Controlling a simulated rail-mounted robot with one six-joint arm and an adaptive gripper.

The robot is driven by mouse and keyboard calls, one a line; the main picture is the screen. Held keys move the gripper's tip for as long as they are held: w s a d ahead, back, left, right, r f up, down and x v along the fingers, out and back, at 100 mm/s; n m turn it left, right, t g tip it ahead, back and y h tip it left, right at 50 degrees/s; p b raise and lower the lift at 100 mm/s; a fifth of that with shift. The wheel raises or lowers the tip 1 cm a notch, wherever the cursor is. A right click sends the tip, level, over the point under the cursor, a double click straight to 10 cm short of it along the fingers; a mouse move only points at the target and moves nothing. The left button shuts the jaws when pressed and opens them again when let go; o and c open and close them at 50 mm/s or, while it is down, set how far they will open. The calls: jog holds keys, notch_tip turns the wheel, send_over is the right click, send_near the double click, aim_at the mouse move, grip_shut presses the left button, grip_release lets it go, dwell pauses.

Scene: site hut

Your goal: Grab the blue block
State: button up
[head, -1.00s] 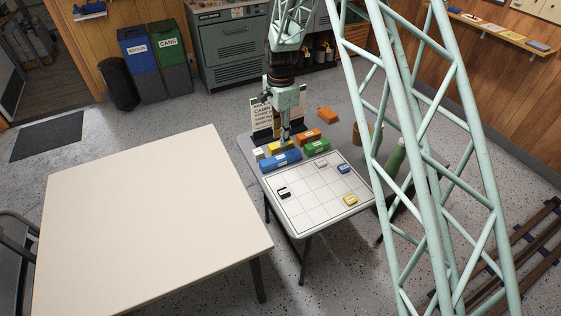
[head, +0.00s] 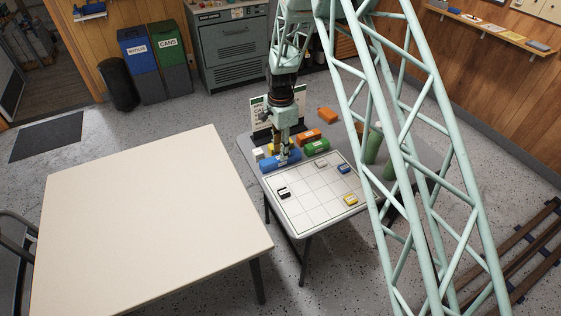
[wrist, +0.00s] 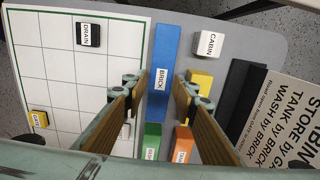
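The long blue block (head: 267,166), labelled BRICK in the wrist view (wrist: 165,60), lies beside the white gridded board (head: 312,195) on the small grey table. My gripper (head: 282,156) is directly over the blue block and hides part of it in the head view. In the wrist view my gripper (wrist: 160,82) is open, with one finger on each side of the block's width and visible gaps. I cannot tell how far the fingertips are above the table.
A green block (head: 316,147) and an orange block (head: 308,136) lie close by. A yellow block (wrist: 200,80) and white CABIN block (wrist: 208,44) sit right of the blue one. A black DRAIN piece (wrist: 90,35) is on the board. A large cream table (head: 150,230) stands left.

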jog(key=shift+f+b, duration=0.3)
jog(key=shift+f, duration=2.3)
jog(key=shift+c, duration=0.6)
jog(key=c, duration=0.4)
jog(key=shift+c, duration=0.2)
jog(key=shift+w+r, duration=0.1)
jog(key=shift+r, duration=1.55)
jog(key=shift+s+r, duration=0.2)
jog(key=s+d, duration=0.1)
jog(key=s, duration=0.4)
jog(key=s+d+r, duration=0.1)
jog(key=s+d, duration=0.1)
jog(key=s, duration=0.3)
jog(key=s+d+p, duration=0.1)
jog(key=s, duration=0.4)
jog(key=shift+d+r, duration=0.2)
